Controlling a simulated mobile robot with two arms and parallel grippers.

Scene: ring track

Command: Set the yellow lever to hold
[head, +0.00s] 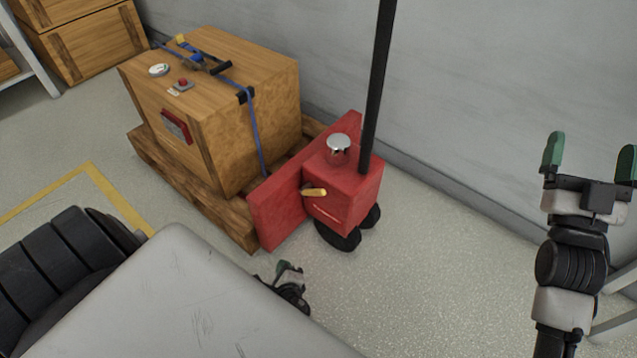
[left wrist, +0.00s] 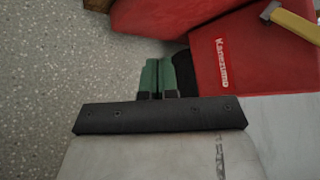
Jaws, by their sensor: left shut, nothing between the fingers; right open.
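In the left wrist view the lever (left wrist: 294,22) shows at the top right corner, partly cut off. My left gripper (head: 288,267) is low over the floor, below and in front of the housing, apart from the lever. Its green fingers (left wrist: 157,77) are shut together with nothing between them. My right gripper (head: 590,160) is open and empty at the far right, well away from the lever.
A wooden crate (head: 232,130) with a blue strap stands on a wooden pallet (head: 180,184) at the left. The grey wall is behind. Floor (head: 440,260) right of the housing is clear.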

